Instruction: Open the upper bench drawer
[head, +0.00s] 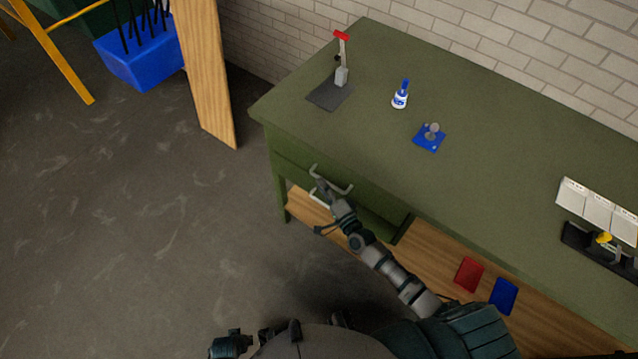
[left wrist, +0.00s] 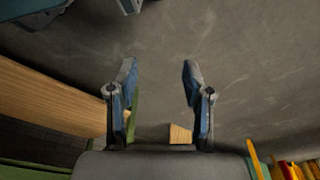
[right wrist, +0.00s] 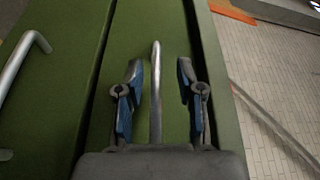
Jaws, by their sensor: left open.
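The green bench has drawer fronts with two metal handles. The upper drawer's handle (head: 333,182) is the higher one, just under the top edge. My right gripper (head: 323,187) is at the drawer fronts close to this handle and partly covers the lower handle. In the right wrist view, my right gripper (right wrist: 158,75) is open, with a metal handle (right wrist: 156,95) between its fingers and gaps on both sides. Another handle (right wrist: 25,65) is at the left there. The drawers look shut. My left gripper (left wrist: 160,75) is open and empty above the floor.
On the bench top (head: 480,180) stand a red-tipped device (head: 341,75), a blue-and-white bottle (head: 400,97) and a blue plate with a knob (head: 429,138). Red (head: 469,273) and blue (head: 504,295) items lie on the wooden lower shelf.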

